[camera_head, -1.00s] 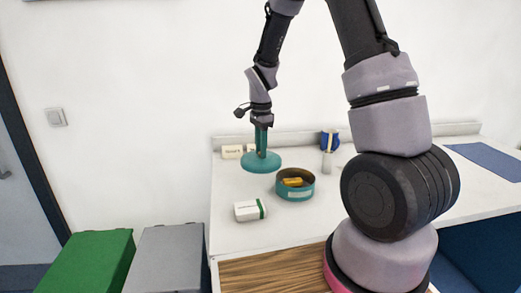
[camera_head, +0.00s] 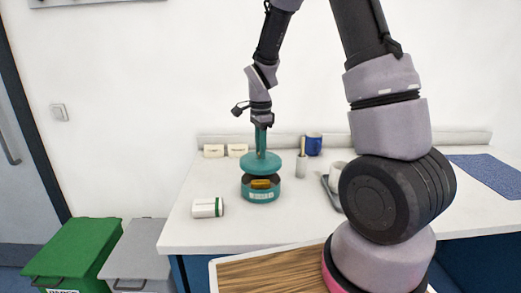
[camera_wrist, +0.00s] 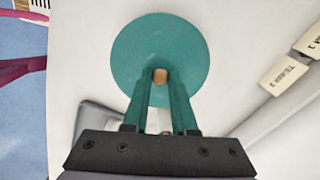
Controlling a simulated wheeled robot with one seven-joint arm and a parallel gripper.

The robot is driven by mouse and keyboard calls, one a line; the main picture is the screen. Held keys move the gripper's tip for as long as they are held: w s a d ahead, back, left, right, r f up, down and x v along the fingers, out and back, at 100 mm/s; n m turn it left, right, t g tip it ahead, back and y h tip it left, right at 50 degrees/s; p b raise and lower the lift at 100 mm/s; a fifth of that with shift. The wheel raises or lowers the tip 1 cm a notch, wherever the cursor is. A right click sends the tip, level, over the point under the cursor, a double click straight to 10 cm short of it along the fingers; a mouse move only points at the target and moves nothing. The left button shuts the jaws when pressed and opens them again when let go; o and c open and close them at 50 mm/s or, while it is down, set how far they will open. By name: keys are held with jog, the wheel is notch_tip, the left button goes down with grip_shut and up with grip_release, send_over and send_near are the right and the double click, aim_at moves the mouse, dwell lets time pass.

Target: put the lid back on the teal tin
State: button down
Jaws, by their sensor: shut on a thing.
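My gripper (camera_head: 260,139) is shut on the knob of the teal lid (camera_head: 261,163). In the wrist view the lid (camera_wrist: 148,52) is a round teal disc, and its wooden knob (camera_wrist: 160,76) is between my fingertips. The lid is roughly level in the air above the open teal tin (camera_head: 260,194), with a gap between them in the head view. Something yellow (camera_head: 261,184) shows inside the tin. The lid hides the tin in the wrist view.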

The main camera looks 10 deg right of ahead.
jog(key=shift+f, duration=3.2)
jog(key=shift+f, duration=0.15)
jog(key=shift+c, duration=0.8)
grip_release()
jog(key=shift+r, duration=3.55)
